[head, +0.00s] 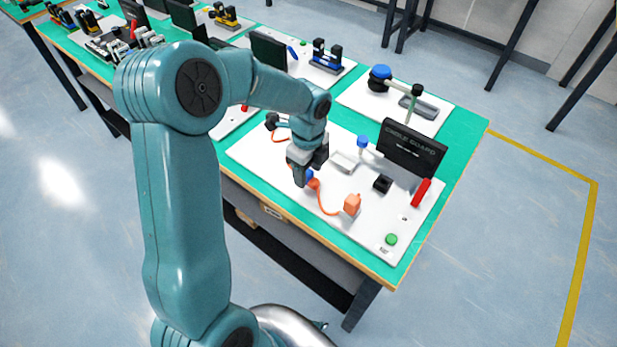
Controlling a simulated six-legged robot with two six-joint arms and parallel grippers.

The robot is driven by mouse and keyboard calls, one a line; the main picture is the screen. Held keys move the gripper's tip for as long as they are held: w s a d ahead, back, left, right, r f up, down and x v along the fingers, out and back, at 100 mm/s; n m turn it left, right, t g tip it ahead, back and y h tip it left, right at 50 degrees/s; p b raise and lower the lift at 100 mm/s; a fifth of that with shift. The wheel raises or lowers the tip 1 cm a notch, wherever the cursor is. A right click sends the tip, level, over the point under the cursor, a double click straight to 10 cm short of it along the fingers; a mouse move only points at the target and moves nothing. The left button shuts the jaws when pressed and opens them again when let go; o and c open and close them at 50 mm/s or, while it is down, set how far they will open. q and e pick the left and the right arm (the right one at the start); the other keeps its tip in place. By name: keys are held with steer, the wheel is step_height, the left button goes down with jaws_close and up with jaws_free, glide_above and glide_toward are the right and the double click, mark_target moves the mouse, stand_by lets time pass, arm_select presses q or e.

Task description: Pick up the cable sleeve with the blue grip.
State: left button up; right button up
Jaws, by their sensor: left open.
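On the white cable board (262,158), a small blue grip (309,176) shows right under my left gripper, against an orange end piece (315,184). It looks like the cable sleeve; most of it is hidden by the gripper. An orange cable (323,206) runs from there to an orange block (352,204). My left gripper (310,170) points down with its fingers open, one on either side of the blue grip as far as I can tell. Whether the fingers touch it cannot be told. My right gripper is out of view.
A blue-topped post (362,143), a black socket (382,184), a red cylinder (421,192), a green button (391,239) and a black sign (410,148) stand on the board. Another white board (430,125) lies behind. The green table (462,150) ends at the right.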

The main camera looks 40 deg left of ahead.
mark_target(308, 172)
arm_select(q)
steer(key=shift+w+f, duration=0.1)
steer(key=shift+f, duration=0.75)
steer(key=c, duration=0.3)
jaws_close()
steer(key=shift+r, duration=0.1)
step_height(308, 172, up, 20)
steer(key=p, duration=0.1)
steer(key=shift+p, duration=0.3)
